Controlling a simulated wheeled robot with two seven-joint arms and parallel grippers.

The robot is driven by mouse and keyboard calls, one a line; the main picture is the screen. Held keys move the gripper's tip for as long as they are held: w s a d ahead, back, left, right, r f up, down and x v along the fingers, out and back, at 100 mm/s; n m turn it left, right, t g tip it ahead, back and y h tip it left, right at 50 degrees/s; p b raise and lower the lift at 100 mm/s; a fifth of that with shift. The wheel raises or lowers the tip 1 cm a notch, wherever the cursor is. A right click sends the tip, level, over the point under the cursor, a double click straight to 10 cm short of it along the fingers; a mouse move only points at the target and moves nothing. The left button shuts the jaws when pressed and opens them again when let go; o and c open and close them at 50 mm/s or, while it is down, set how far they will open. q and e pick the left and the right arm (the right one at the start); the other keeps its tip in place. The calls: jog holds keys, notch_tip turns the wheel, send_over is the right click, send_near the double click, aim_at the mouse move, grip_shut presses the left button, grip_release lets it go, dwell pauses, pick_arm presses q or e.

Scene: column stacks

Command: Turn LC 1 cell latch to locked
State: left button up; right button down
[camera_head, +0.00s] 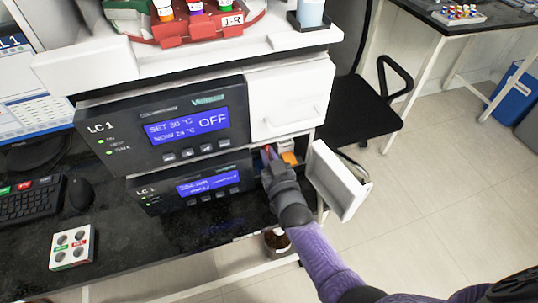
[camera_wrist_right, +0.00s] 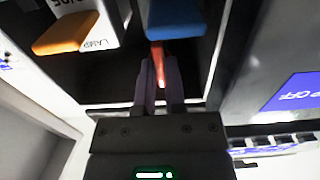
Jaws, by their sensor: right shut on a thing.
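The LC 1 stack has an upper module (camera_head: 160,125) and a lower module (camera_head: 190,185). Right of the lower one is an open compartment whose white door (camera_head: 340,180) is swung out. My right gripper (camera_head: 268,161) reaches into this compartment. In the right wrist view its fingers (camera_wrist_right: 160,72) are shut on a narrow red-orange lever, which appears to be the cell latch (camera_wrist_right: 157,52). A blue block (camera_wrist_right: 175,18) sits just beyond the fingertips. An orange tab (camera_wrist_right: 62,36) on a white housing marked LAMP is beside it. The latch's lock marking cannot be read. My left gripper is not in view.
The closed white door (camera_head: 290,100) is above the compartment. A red tray of vials (camera_head: 200,28) stands on top of the stack. A keyboard (camera_head: 35,200), a mouse (camera_head: 80,193) and a small white rack (camera_head: 72,248) lie on the dark bench. A brown bottle (camera_head: 277,240) stands below.

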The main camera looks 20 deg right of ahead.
jog(key=c, duration=0.7)
grip_release()
jog(key=s+p, duration=0.3)
jog(key=s, duration=0.7)
jog(key=shift+d, duration=0.15)
jog(key=shift+f, duration=0.1)
